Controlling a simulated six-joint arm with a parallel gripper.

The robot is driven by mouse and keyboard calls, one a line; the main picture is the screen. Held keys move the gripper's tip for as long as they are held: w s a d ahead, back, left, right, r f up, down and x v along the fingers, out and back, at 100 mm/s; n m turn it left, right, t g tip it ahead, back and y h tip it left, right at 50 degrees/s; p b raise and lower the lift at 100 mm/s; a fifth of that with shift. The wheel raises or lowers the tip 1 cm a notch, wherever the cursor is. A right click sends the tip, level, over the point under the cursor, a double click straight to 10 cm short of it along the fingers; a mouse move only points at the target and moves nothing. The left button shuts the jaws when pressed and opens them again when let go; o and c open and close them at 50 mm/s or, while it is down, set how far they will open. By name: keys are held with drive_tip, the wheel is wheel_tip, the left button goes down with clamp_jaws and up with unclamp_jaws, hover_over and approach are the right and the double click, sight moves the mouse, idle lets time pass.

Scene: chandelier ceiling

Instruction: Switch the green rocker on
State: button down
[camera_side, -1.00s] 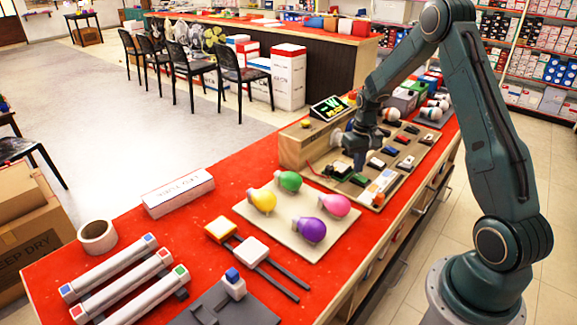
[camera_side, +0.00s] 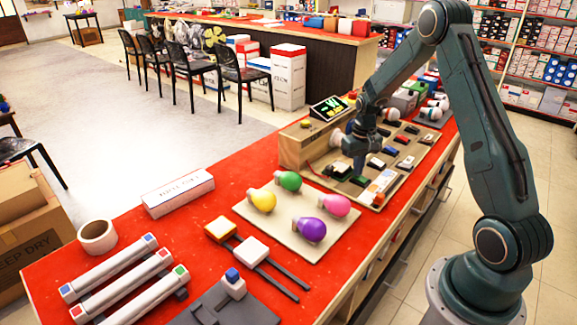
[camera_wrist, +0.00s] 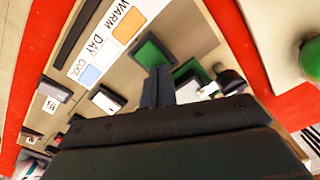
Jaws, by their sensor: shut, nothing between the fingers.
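Two green pieces sit side by side on the tan switch board (camera_side: 408,158). One green square (camera_wrist: 153,53) lies beside the WARM/DAY/COOL panel in the wrist view; it also shows in the side view (camera_side: 360,181). The other green piece (camera_wrist: 189,71) is partly covered by my fingers; it shows in the side view (camera_side: 340,170) too. I cannot tell which way a rocker is tipped. My gripper (camera_side: 359,165) is shut and empty, pointing down over the board close to the green pieces. Its fingertips (camera_wrist: 162,72) appear beside them; contact is unclear.
The WARM/DAY/COOL panel (camera_wrist: 103,42) lies beside the green pieces. Several other switches fill the board. A wooden box (camera_side: 297,148) stands behind. Colored bulbs on a beige plate (camera_side: 275,225) lie in front. A small display (camera_side: 328,107) stands at the back.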

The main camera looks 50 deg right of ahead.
drive_tip(key=shift+f, duration=0.35)
drive_tip(key=shift+r, duration=0.15)
idle(0.3)
drive_tip(key=shift+r, duration=3.4)
drive_tip(key=shift+r, duration=0.1)
drive_tip(key=s+a+r+n+t, duration=0.1)
drive_tip(key=s+a+r, duration=0.2)
drive_tip(key=a+r, duration=0.5)
drive_tip(key=s+a+r+n+t, duration=0.1)
drive_tip(key=s+a+r+n, duration=0.15)
drive_tip(key=a+r, duration=0.5)
drive_tip(key=s+a+r+n+t, duration=0.1)
drive_tip(key=s+a+r, duration=0.1)
drive_tip(key=s+a, duration=0.3)
drive_tip(key=s+a+r+n+t, duration=0.1)
drive_tip(key=s+a, duration=0.4)
drive_tip(key=s, duration=0.5)
drive_tip(key=shift+s+a+r+t, duration=0.3)
drive_tip(key=shift+r+t, duration=0.2)
drive_tip(key=shift+t, duration=0.3)
